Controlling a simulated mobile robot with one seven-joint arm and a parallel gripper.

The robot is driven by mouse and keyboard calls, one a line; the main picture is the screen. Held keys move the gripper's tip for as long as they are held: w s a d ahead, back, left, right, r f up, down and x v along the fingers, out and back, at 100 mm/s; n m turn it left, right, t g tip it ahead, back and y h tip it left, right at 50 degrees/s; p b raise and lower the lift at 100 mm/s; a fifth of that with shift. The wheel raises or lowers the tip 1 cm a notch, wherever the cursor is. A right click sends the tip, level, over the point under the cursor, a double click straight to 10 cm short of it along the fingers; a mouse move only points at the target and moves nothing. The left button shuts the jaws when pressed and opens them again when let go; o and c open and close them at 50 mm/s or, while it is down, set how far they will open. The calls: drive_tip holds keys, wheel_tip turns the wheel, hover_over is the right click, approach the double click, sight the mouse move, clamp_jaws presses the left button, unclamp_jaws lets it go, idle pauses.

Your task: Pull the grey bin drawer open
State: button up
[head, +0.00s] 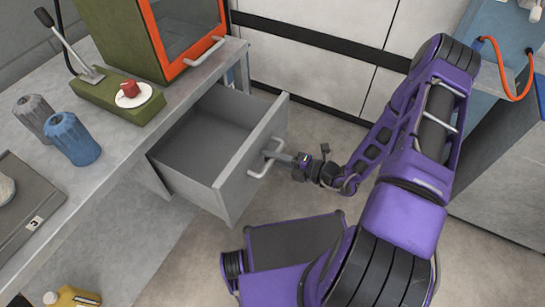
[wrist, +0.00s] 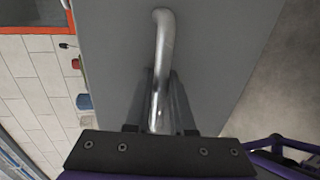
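The grey drawer (head: 228,172) stands well out from under the workbench, with its empty inside showing. Its front panel carries a pale metal bar handle (head: 256,173). My gripper (head: 280,157) is at the handle, reaching it from the right, with its fingers closed around the bar. In the wrist view the handle (wrist: 163,40) runs down the grey drawer front (wrist: 220,50) to between my fingers (wrist: 160,110). The finger tips are partly hard to make out against the grey panel.
The workbench (head: 120,135) holds a green machine with an orange-framed door (head: 185,35), a red button (head: 130,89), grey (head: 35,115) and blue (head: 73,139) ribbed pieces, and a tray (head: 28,205). A yellow bottle (head: 72,297) stands lower left.

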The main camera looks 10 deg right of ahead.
drive_tip(key=o, duration=0.3)
drive_tip(key=shift+o, duration=0.2)
drive_tip(key=v, duration=1.7)
drive_tip(key=shift+d, duration=0.2)
drive_tip(key=shift+s, duration=0.1)
